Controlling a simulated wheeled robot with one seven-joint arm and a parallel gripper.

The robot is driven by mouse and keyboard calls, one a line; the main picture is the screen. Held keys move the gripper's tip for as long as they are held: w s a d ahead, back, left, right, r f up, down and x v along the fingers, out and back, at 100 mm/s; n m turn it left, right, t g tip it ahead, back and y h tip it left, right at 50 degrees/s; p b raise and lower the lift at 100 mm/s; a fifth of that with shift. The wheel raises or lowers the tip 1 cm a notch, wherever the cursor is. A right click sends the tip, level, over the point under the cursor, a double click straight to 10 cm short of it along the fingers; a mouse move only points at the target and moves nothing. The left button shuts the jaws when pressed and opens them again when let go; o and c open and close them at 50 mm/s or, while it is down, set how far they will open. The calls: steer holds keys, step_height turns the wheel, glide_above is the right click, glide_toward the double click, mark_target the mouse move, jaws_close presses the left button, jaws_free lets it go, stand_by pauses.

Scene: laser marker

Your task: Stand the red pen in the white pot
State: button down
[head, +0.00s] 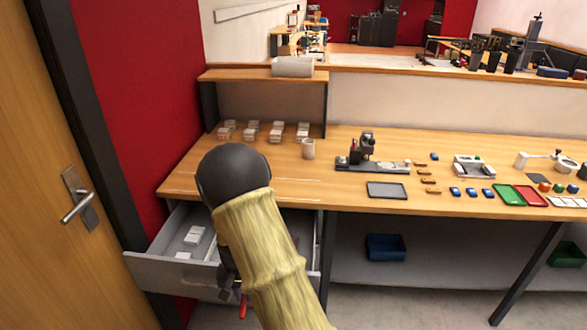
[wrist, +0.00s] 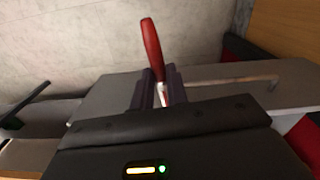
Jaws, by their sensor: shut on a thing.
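The white pot (head: 308,148) stands upright on the desk in the head view, right of several small white boxes. My gripper (wrist: 158,88) is shut on the red pen (wrist: 151,42) in the wrist view, with the red length sticking out beyond the fingers. In the head view my gripper (head: 228,276) is low at the open drawer's front, partly hidden by my arm. A bit of the red pen (head: 243,307) shows just below it. The pot is well above and to the right of my gripper in that view.
The grey drawer (head: 165,269) stands open under the desk's left end, with white boxes inside. A black device (head: 366,148) and a grey tray (head: 387,190) are right of the pot. The desk (head: 335,178) is bare in front of the pot. A shelf (head: 240,74) stands behind.

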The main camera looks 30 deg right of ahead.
steer(key=s+f+n, duration=0.2)
steer(key=f+n, duration=0.1)
steer(key=f, duration=1)
steer(key=s+f+n, duration=0.2)
steer(key=f+n, duration=0.1)
steer(key=f, duration=1)
steer(key=r+p, duration=0.1)
steer(key=r, duration=0.1)
steer(key=r+p, duration=0.1)
steer(key=p, duration=0.1)
steer(key=r+p, duration=0.2)
steer(key=shift+a+r, duration=0.35)
